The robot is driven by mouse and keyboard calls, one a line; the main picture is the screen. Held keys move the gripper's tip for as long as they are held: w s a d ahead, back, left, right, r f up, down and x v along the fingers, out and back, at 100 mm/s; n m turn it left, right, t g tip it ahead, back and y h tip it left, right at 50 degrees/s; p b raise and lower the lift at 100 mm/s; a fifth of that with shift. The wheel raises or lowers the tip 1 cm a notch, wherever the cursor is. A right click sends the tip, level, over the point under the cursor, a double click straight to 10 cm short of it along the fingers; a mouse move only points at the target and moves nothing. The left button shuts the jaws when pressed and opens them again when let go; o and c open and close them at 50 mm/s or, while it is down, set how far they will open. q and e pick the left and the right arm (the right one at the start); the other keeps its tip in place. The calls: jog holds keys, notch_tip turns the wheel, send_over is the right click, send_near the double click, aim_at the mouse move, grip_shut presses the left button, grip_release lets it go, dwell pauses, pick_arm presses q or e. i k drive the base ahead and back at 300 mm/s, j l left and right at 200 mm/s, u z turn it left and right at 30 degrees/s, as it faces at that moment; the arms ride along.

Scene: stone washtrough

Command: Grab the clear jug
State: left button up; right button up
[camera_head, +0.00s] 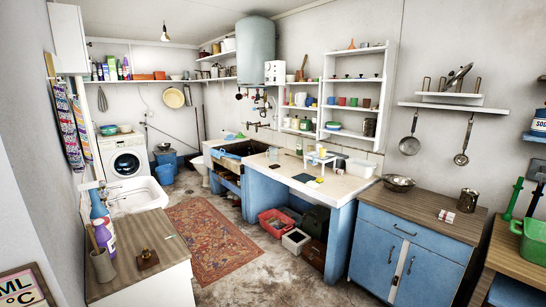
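I cannot pick out a clear jug with certainty in the head view. Small items stand on the pale worktop (335,190) beside the dark sink (238,149), but they are too small to tell whether one is a clear jug. Neither of my grippers shows in the view.
A blue cabinet (405,255) with a wooden top carries a metal bowl (398,183) and a metal mug (467,200). A wooden-topped counter (165,240) stands front left. A red crate (277,223) sits under the worktop. The patterned rug (212,240) lies on open floor.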

aim_at(273, 151)
jog(key=i+l+z, duration=0.2)
jog(key=i, duration=0.45)
jog(key=i+l+z, duration=0.15)
jog(key=i, duration=0.55)
jog(key=i+u, duration=0.25)
jog(key=i, duration=0.25)
jog(key=i+l+u, duration=0.1)
jog(key=i+u, duration=0.15)
jog(key=i, duration=0.3)
jog(key=i+u, duration=0.3)
jog(key=i, duration=0.15)
jog(key=i+u, duration=0.25)
jog(key=i, duration=0.2)
jog(key=i+z, duration=0.15)
jog(key=i, duration=0.7)
jog(key=i+z, duration=0.35)
jog(key=i, duration=0.2)
jog(key=i+j+z, duration=0.35)
jog(key=i, duration=0.2)
